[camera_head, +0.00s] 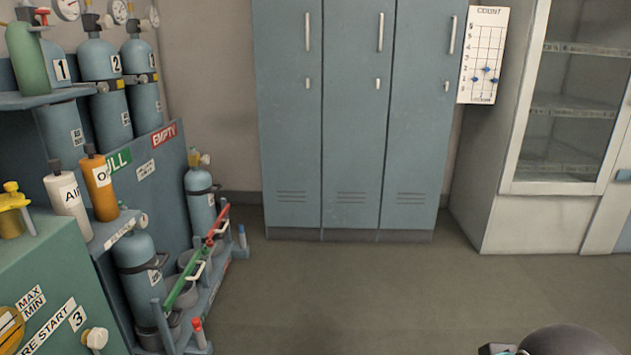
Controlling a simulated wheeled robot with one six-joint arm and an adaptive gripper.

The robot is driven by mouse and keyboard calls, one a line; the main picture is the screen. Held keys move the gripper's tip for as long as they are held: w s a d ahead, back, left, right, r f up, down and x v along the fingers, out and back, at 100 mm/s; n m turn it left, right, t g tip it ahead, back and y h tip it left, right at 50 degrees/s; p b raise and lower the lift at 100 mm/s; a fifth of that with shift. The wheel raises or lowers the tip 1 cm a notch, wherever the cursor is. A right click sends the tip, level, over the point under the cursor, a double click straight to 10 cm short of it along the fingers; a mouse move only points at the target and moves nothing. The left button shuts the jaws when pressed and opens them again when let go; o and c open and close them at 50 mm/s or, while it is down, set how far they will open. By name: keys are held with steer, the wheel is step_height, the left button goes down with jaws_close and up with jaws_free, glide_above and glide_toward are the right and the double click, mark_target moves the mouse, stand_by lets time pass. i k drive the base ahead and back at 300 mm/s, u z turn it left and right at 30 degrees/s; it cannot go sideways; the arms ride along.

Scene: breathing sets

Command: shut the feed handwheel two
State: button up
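A grey-blue cylinder labelled 2 (105,75) stands upright at the upper left, between the cylinders labelled 1 (62,70) and 3 (152,62). A small pale knob (106,21) and a gauge (118,11) sit at its top. I cannot tell whether that knob is the feed handwheel two or how far it is turned. A white knob (95,338) beside a label 3 (78,318) is on the green cabinet at the lower left. No gripper fingers show; only a dark rounded part, apparently of my arm, enters at the bottom right.
The green cabinet (45,265) and the cylinder rack (160,190) fill the left side. Several blue lockers (350,120) stand at the back. A count board (484,55) and a glass-fronted cabinet (510,150) are at the right. The middle floor (330,290) is clear.

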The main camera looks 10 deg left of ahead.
mark_target(105, 22)
steer(key=u, duration=0.05)
steer(key=i, duration=1.8)
steer(key=u, duration=0.85)
steer(key=i, duration=1.2)
steer(key=u, duration=1.05)
